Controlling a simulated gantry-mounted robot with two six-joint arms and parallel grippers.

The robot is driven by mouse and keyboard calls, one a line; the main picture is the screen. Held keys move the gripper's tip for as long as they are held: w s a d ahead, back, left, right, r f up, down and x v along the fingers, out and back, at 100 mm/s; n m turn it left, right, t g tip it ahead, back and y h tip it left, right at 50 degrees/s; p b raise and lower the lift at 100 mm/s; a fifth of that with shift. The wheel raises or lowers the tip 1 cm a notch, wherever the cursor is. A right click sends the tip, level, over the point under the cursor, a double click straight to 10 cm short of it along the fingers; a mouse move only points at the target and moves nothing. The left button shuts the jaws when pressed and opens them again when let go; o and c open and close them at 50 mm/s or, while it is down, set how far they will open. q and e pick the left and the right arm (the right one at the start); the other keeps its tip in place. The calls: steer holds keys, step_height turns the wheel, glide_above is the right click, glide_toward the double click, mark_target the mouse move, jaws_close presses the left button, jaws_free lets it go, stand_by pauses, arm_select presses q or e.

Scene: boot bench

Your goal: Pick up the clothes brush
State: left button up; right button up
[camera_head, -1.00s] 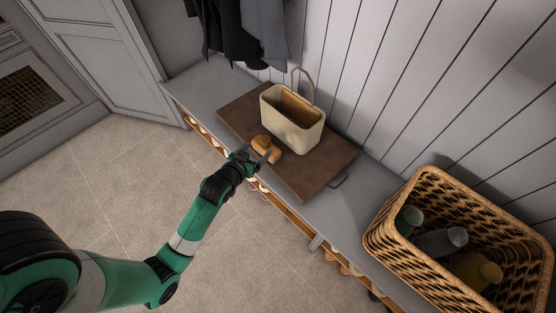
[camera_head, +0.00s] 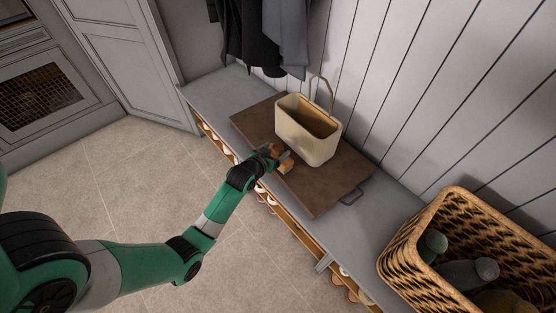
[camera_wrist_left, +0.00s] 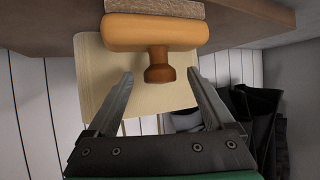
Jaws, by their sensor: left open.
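The clothes brush (camera_head: 286,164) is orange-brown wood and sits on the brown board, in front of the cream bin. My left gripper (camera_head: 279,156) is at the brush and partly hides it in the head view. In the left wrist view the brush (camera_wrist_left: 156,34) lies crosswise ahead, with its pale bristles against the board and its knob pointing towards my gripper. The open left fingers (camera_wrist_left: 160,76) stand on either side of the knob, with a visible gap on both sides. My right gripper is not in view.
The cream bin (camera_head: 307,142) with a raised handle stands just behind the brush on the brown board (camera_head: 318,190). A wicker basket (camera_head: 400,255) with bottles stands on the bench at the right. Dark coats (camera_head: 262,40) hang at the back. The front of the bench is open floor.

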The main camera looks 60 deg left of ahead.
arm_select(q)
steer(key=x, duration=0.2)
steer(key=shift+w+a+f+b, duration=0.1)
steer(key=shift+w+a+b, duration=0.1)
steer(key=shift+b, duration=0.1)
jaws_close()
